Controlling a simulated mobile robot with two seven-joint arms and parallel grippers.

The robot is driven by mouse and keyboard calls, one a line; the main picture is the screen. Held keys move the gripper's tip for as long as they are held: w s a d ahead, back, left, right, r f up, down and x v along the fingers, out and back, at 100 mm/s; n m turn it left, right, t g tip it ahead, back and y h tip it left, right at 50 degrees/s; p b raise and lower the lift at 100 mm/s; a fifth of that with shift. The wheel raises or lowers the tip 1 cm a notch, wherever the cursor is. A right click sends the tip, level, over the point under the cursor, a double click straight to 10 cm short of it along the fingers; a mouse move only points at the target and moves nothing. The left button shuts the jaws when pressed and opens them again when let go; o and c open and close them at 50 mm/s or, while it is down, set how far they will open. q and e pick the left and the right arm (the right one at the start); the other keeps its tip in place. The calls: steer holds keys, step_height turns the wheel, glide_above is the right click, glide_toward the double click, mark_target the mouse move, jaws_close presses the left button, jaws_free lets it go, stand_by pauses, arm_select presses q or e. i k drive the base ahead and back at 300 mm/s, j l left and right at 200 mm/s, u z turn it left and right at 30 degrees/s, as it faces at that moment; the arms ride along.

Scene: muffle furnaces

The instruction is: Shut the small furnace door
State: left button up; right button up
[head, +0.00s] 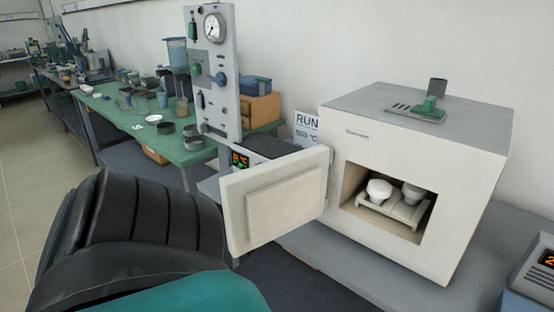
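The small furnace (415,160) is a white box with a grey top on the right of the head view. Its door (278,198) is a pale slab with a raised inner panel, swung wide open to the left of the square chamber opening. The door's inner face is turned toward me, and its right edge is by the left side of the opening. In the chamber, white crucibles (379,189) stand on a pale rack (393,210). Neither of my grippers shows in the head view.
A grey bench (355,288) carries the furnace. A gauge panel (214,70) and a RUN sign (306,127) stand behind the door. A device with an orange display (540,265) is at the right edge. A black ribbed shape (130,235) fills the lower left.

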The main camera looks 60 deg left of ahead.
mark_target(264, 202)
steer(key=k+j, duration=0.1)
steer(key=j, duration=0.35)
steer(key=k+j, duration=0.1)
steer(key=j, duration=0.3)
steer(key=k+j+z, duration=0.1)
steer(key=j, duration=0.35)
steer(key=k+j, duration=0.15)
steer(key=j, duration=0.3)
steer(key=k+j, duration=0.15)
steer(key=j, duration=0.25)
steer(key=k+j+z, duration=0.1)
steer(key=j, duration=0.9)
steer(key=k+j+z, duration=0.1)
steer(key=z, duration=0.15)
